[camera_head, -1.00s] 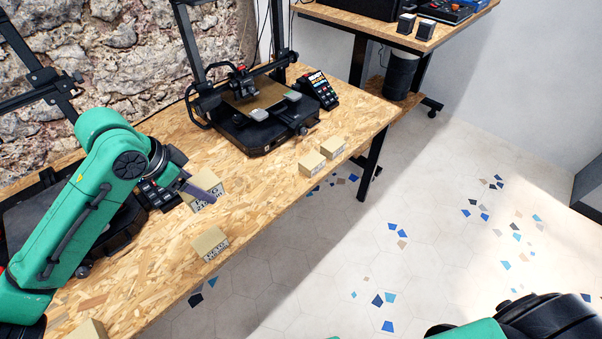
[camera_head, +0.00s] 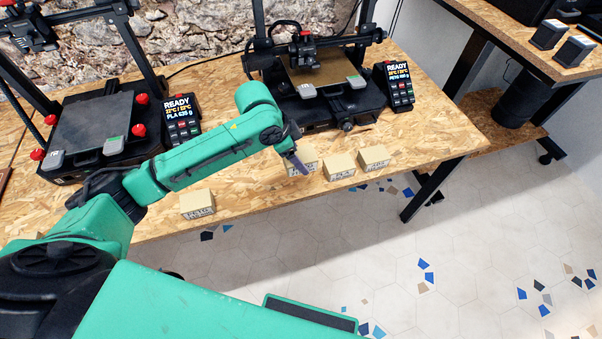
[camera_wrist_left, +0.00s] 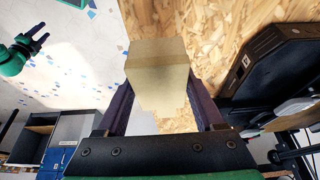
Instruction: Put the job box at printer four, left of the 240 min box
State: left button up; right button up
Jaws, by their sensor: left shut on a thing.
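My left gripper (camera_head: 297,160) is shut on a tan job box (camera_head: 304,161) in front of the right-hand printer. In the left wrist view, the box (camera_wrist_left: 157,75) sits between the two dark fingers of my left gripper (camera_wrist_left: 160,108), with the wood top behind it. I cannot tell whether it touches the table. Just right of it stand two similar boxes, a nearer one (camera_head: 340,167) and another (camera_head: 374,158) further right. Their labels are too small to read, so I cannot tell which says 240 min. My right gripper (camera_wrist_left: 38,42) shows in the left wrist view, fingers apart and empty.
The right-hand printer (camera_head: 318,95) and its screen (camera_head: 398,86) stand behind the boxes. Another printer (camera_head: 90,128) is at the left. A lone tan box (camera_head: 197,204) sits near the table's front edge. Bare wood (camera_head: 445,135) lies right of the boxes.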

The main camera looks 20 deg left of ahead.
aim_at(285, 159)
pick_arm(q)
notch_tip(285, 159, down, 8)
jog(key=shift+d, duration=0.1)
pick_arm(e)
jog(key=shift+w+d, duration=0.35)
jog(key=shift+d, duration=0.3)
pick_arm(q)
jog(key=shift+f, duration=0.15)
jog(key=o, duration=1.5)
jog(key=v, duration=1.2)
jog(key=shift+r, duration=0.2)
pick_arm(e)
jog(key=shift+a+r, duration=0.15)
jog(key=shift+r, duration=0.05)
